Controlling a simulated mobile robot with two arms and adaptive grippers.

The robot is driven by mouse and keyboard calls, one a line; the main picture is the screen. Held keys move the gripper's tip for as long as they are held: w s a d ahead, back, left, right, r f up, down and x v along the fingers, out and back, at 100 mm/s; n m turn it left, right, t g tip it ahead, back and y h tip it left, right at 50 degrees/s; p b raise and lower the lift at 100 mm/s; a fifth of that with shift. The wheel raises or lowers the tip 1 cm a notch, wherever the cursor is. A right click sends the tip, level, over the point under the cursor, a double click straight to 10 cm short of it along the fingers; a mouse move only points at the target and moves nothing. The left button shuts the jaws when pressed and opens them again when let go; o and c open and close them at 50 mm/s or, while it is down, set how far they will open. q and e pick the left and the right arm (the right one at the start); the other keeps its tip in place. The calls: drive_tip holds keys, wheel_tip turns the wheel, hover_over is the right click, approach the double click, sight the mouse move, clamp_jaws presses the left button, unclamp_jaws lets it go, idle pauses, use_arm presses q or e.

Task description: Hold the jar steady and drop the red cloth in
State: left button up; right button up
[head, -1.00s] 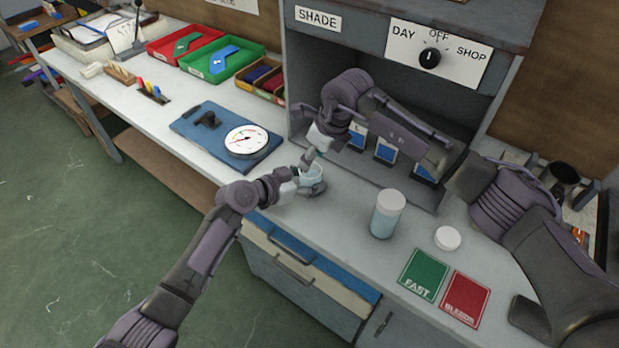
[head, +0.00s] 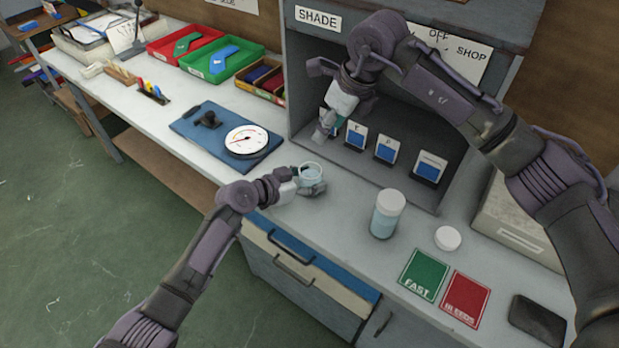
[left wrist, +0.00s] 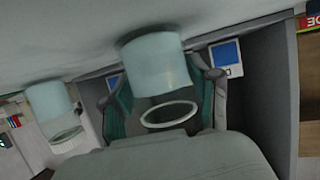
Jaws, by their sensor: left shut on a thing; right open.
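A small glass jar (head: 311,176) with pale blue contents stands at the bench's front edge. My left gripper (head: 312,188) is shut around it from the front. In the left wrist view the jar (left wrist: 158,68) appears upside down between my two fingers (left wrist: 165,95), its open rim showing. My right gripper (head: 327,128) is open, up and behind the jar inside the shade box, at the left of the blue sample cards (head: 386,150).
A taller jar (head: 386,218) stands to the right, with a round white lid (head: 448,238) beside it. Green FAST (head: 424,273) and red BLEEDS (head: 465,299) cards lie in front.

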drive_tip(key=shift+d+r, duration=0.1)
drive_tip(key=shift+r, duration=0.2)
use_arm(q)
drive_tip(key=o, duration=1.3)
drive_tip(key=shift+o, duration=0.2)
drive_tip(key=shift+a, duration=0.1)
drive_tip(key=v, duration=1.2)
